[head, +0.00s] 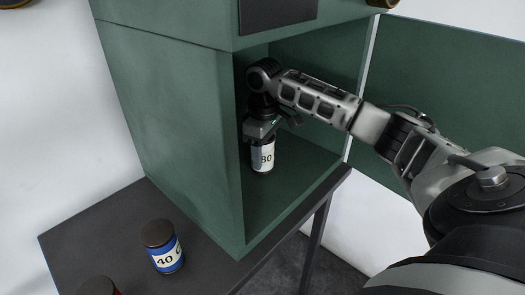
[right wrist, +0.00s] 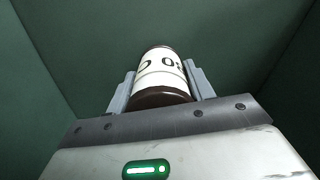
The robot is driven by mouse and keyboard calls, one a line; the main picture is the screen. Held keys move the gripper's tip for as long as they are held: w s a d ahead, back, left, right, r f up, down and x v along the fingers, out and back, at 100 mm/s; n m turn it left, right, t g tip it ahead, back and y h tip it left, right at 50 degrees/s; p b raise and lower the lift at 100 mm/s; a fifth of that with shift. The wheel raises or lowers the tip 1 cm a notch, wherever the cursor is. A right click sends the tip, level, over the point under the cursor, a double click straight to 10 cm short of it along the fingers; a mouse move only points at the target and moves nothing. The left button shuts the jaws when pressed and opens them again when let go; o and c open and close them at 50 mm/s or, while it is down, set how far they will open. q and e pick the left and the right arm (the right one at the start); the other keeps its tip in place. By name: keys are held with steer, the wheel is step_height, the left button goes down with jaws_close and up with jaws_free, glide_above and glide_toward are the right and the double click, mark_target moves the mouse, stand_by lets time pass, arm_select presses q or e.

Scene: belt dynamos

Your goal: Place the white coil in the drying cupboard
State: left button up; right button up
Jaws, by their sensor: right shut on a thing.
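The white coil (head: 262,157) is a small upright cylinder with dark ends and a white band that reads 80. My right gripper (head: 262,139) is shut on its upper part, inside the green drying cupboard (head: 172,120). In the right wrist view the coil (right wrist: 160,68) sits between both finger pads of the gripper (right wrist: 160,88). The coil is low, near the cupboard floor; I cannot tell whether it touches it. The cupboard door (head: 450,100) stands open at the right. My left gripper is not in view.
A blue coil (head: 167,255) marked 40 stands on the dark table (head: 85,225) outside the cupboard at lower left. A red coil (head: 98,287) is cut off at the bottom edge. The cupboard floor (head: 285,190) in front of the white coil is clear.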

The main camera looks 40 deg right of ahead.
steer(key=shift+w+f, duration=0.25)
steer(key=shift+f, duration=0.1)
steer(key=o, duration=1.3)
steer(key=shift+c, duration=0.2)
step_height(320, 180, up, 8)
steer(key=shift+f, duration=0.15)
